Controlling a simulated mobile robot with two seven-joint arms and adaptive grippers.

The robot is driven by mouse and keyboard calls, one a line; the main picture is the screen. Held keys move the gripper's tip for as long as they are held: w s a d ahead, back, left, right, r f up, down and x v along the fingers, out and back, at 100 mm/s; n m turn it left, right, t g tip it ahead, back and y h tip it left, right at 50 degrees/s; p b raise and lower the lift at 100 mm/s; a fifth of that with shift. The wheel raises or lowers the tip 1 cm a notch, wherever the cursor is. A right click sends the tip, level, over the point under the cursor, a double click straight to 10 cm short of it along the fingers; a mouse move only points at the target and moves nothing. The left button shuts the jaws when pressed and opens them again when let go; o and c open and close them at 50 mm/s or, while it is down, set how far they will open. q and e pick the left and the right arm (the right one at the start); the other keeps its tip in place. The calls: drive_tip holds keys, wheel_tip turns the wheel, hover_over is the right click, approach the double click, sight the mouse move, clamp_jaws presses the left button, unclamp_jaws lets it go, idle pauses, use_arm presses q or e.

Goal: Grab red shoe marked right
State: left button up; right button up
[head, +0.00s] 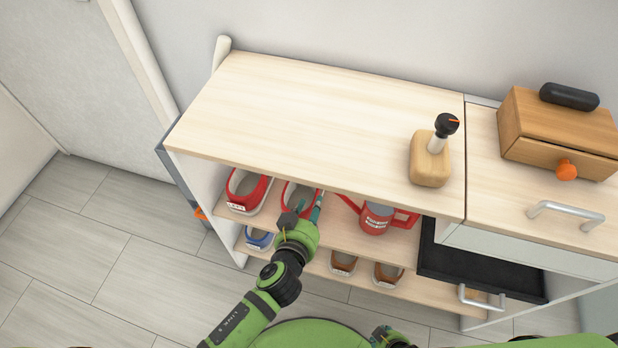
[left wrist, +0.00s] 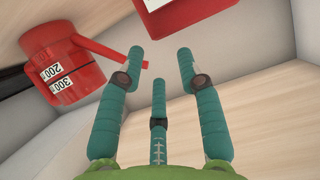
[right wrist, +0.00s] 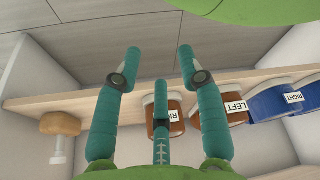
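Two red shoes stand on the upper shelf of the open cabinet in the head view: one at the left (head: 262,190), one beside it (head: 290,193) partly hidden behind my left gripper (head: 303,212). In the left wrist view a red block-like part with a pale edge (left wrist: 180,17), probably a shoe, lies beyond the fingertips. My left gripper (left wrist: 160,60) is open, with nothing between its fingers. My right gripper (right wrist: 157,65) is open and empty, low by the lower shelf.
A red jug with measuring marks (head: 372,225) stands right of the shoes, close to my left fingers (left wrist: 60,70). Brown shoes (head: 387,275) and a blue shoe (head: 259,240) are on the lower shelf. The cabinet top (head: 300,110) overhangs the shelves. A black drawer (head: 480,270) stands open at right.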

sight(317, 191)
use_arm(q)
drive_tip(key=x, duration=0.2)
drive_tip(key=shift+w+d+f, duration=0.1)
drive_tip(key=shift+w+f, duration=0.05)
drive_tip(key=shift+w, duration=0.1)
drive_tip(key=x, duration=0.4)
drive_tip(key=shift+w+f+b, duration=0.1)
drive_tip(key=shift+w+b, duration=0.15)
drive_tip(key=shift+b, duration=0.1)
drive_tip(key=shift+w, duration=0.25)
use_arm(e)
drive_tip(key=shift+w+t, duration=0.3)
drive_tip(key=shift+w, duration=0.85)
use_arm(q)
clamp_jaws()
